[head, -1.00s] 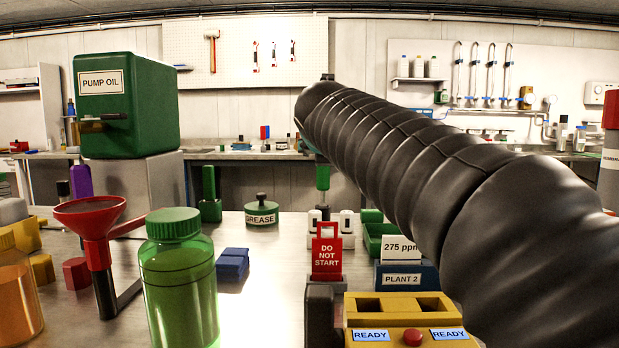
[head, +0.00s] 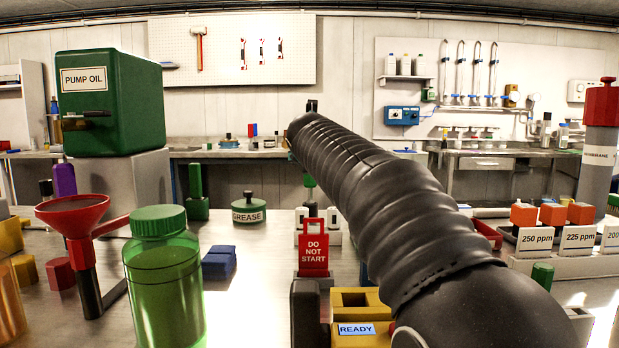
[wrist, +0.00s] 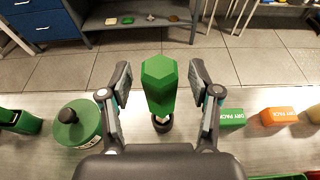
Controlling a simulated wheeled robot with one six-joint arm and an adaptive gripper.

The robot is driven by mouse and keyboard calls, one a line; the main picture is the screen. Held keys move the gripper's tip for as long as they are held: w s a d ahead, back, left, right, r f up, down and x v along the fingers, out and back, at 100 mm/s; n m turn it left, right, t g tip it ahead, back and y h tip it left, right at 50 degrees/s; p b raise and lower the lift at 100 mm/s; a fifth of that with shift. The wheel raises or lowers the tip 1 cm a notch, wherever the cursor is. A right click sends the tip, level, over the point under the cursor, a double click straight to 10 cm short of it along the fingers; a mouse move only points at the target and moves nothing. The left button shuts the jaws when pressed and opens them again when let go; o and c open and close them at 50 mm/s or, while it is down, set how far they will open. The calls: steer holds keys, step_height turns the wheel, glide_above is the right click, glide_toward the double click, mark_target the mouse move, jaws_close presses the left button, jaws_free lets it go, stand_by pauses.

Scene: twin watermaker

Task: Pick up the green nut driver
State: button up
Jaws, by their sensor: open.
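The green nut driver (wrist: 160,85) stands upright in the wrist view, its six-sided green handle facing the camera. A dark ring-like part shows at its lower end. My gripper (wrist: 160,88) is open, one finger on each side of the handle, with a visible gap on both sides. In the head view a small green part (head: 309,181), seemingly the same driver, shows below the end of my dark sleeved arm. The arm hides the rest of it, and my gripper is hidden there.
The green grease pot (wrist: 78,123) stands close left of my gripper. Green (wrist: 232,117) and orange (wrist: 278,116) dry packs lie to the right. In the head view a red DO NOT START sign (head: 313,250) stands in front of the driver.

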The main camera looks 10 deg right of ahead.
steer(key=shift+w+f, duration=0.1)
steer(key=shift+w, duration=0.15)
jaws_close()
